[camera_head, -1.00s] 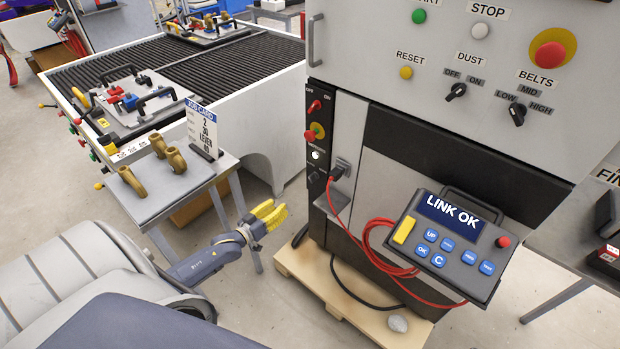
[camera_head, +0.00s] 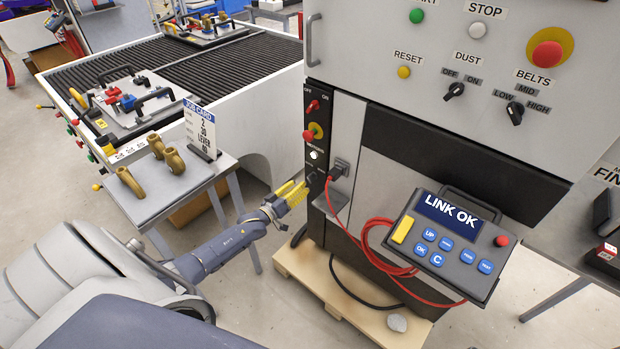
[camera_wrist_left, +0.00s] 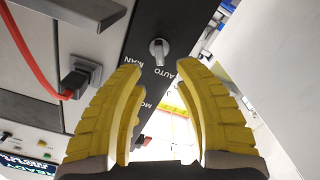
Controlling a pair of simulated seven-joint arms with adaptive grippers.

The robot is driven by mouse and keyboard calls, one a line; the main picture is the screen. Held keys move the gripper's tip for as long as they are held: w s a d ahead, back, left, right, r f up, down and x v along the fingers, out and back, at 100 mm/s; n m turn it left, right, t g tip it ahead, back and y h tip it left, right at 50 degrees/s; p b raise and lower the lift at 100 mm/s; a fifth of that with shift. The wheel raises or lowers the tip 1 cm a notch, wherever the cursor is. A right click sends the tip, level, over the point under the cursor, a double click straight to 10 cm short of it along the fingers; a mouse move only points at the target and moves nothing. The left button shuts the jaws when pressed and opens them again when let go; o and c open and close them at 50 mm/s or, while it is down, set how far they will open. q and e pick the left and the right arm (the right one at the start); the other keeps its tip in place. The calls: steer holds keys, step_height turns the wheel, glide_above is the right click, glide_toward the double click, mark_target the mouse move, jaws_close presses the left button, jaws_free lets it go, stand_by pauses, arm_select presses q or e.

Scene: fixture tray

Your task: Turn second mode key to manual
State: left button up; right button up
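A silver mode key (camera_wrist_left: 159,50) sits on the dark control strip (camera_wrist_left: 150,20) in the left wrist view, next to an AUTO MAN label. Its grip lies roughly up and down in that picture. My left gripper (camera_head: 302,186) has yellow ridged fingers and is close to the lower part of the strip. In the left wrist view the open gripper (camera_wrist_left: 159,68) has one fingertip on each side of the key's line, apart from it. Another label and a dark part lower on the strip are partly hidden by the left finger. My right gripper is not in view.
A power socket with a red cable (camera_wrist_left: 76,82) is beside the strip. A pendant (camera_head: 440,245) reading LINK OK hangs on the cabinet front. A small table (camera_head: 190,180) with brass parts stands left of my arm.

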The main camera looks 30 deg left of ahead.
mark_target(310, 177)
arm_select(q)
steer(key=shift+w+d, duration=0.25)
steer(key=shift+w, duration=1.45)
steer(key=shift+w+d, duration=0.2)
steer(key=shift+w, duration=1.5)
steer(key=shift+o, duration=0.2)
jaws_close()
